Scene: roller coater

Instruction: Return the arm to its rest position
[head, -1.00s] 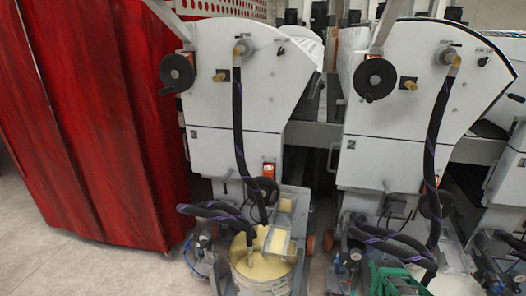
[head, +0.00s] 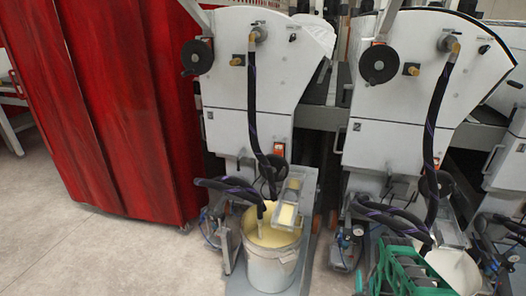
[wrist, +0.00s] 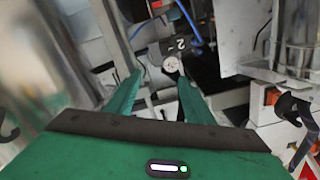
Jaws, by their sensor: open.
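My gripper (wrist: 158,88) shows in the wrist view with its two green fingers spread apart and nothing held between them. Beyond the fingertips is a small round pale dial or knob (wrist: 171,64) on machine parts. It looks apart from the fingers, though the distance is hard to tell.
White coater machines (head: 245,70) stand in a row. A red curtain (head: 100,110) hangs left. Floor at lower left is clear.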

